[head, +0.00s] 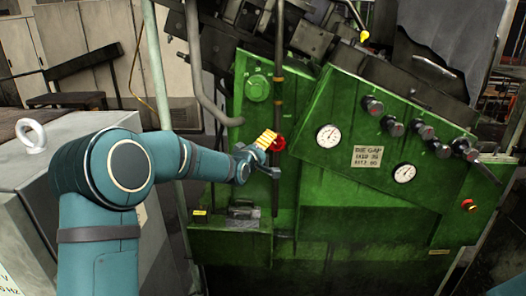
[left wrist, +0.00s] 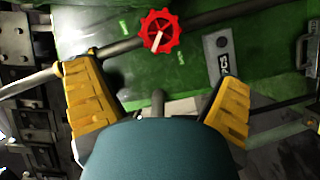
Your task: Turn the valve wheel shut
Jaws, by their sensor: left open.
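The valve wheel is small, red and notched, and sits on a pipe on the front of the green machine. In the head view the valve wheel (head: 278,144) shows just right of my left gripper (head: 270,155), partly hidden by its yellow finger. In the left wrist view the valve wheel (left wrist: 159,32) is whole, at the top centre, with a pale mark on its face. My left gripper (left wrist: 160,95) is open, its two yellow fingers spread wide. The wheel lies beyond the fingertips, apart from them, with nothing between the fingers. My right gripper is not in view.
The green machine (head: 335,205) fills the middle and right, with gauges (head: 329,136) and several dark knobs (head: 393,126) on its panel. A vertical pipe (head: 278,60) runs above the wheel. A grey cabinet (head: 70,135) with a lifting eye stands at the left, beside my left arm.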

